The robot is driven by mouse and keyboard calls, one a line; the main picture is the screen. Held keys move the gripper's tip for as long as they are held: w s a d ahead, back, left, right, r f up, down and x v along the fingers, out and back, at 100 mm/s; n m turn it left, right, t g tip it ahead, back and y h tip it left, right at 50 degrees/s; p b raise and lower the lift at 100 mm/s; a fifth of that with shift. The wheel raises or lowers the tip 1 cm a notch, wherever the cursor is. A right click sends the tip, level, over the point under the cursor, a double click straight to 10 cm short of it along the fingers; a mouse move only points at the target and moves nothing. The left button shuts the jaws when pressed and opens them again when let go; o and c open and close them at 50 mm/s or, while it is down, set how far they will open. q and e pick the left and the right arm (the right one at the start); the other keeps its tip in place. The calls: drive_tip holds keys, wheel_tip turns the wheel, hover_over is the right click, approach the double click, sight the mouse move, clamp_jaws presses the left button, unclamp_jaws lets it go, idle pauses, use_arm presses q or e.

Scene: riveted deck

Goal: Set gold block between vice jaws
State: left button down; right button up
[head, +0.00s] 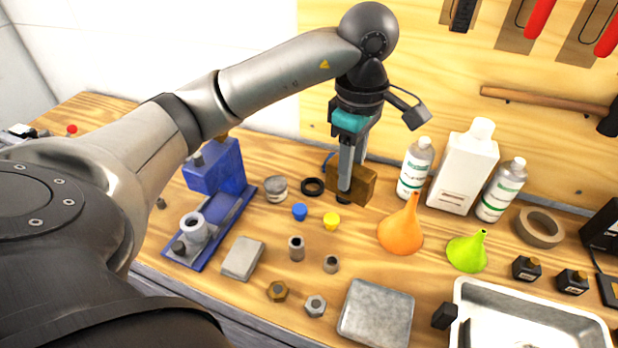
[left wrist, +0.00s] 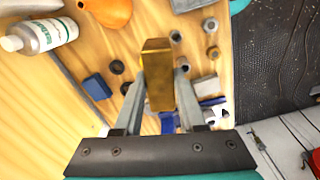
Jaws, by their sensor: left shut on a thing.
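The gold block (head: 365,187) is a brownish, metallic bar near the back of the bench in the head view. My left gripper (head: 345,190) reaches down to it and is shut on it. In the left wrist view the gold block (left wrist: 158,75) stands between the two fingers of the left gripper (left wrist: 158,80). Whether it touches the bench is unclear. The blue vice (head: 214,172) stands at the left of the bench, with a blue base rail and a grey round part. My left arm passes over it and the jaw gap is not clear. My right gripper is not in view.
Bottles (head: 415,168), an orange funnel (head: 400,232) and a green funnel (head: 466,252) stand right of the gripper. A black ring (head: 312,187), a small tin (head: 276,188), yellow and blue caps and a grey block (head: 242,258) lie between block and vice.

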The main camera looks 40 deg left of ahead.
use_arm(q)
drive_tip(key=shift+w+a+r+n, duration=0.15)
drive_tip(key=shift+a+n, duration=0.1)
drive_tip(key=shift+n, duration=0.3)
drive_tip(key=shift+a+r+n, duration=0.15)
drive_tip(key=shift+a+n, duration=0.05)
drive_tip(key=shift+n, duration=0.35)
drive_tip(key=shift+f, duration=0.15)
drive_tip(key=shift+n, duration=0.3)
wheel_tip(320, 180, down, 20)
drive_tip(key=shift+a+r+b, duration=0.15)
drive_tip(key=shift+b, duration=0.9)
drive_tip(key=shift+f, duration=0.25)
drive_tip(key=c, duration=0.5)
unclamp_jaws()
drive_tip(key=shift+r, duration=0.2)
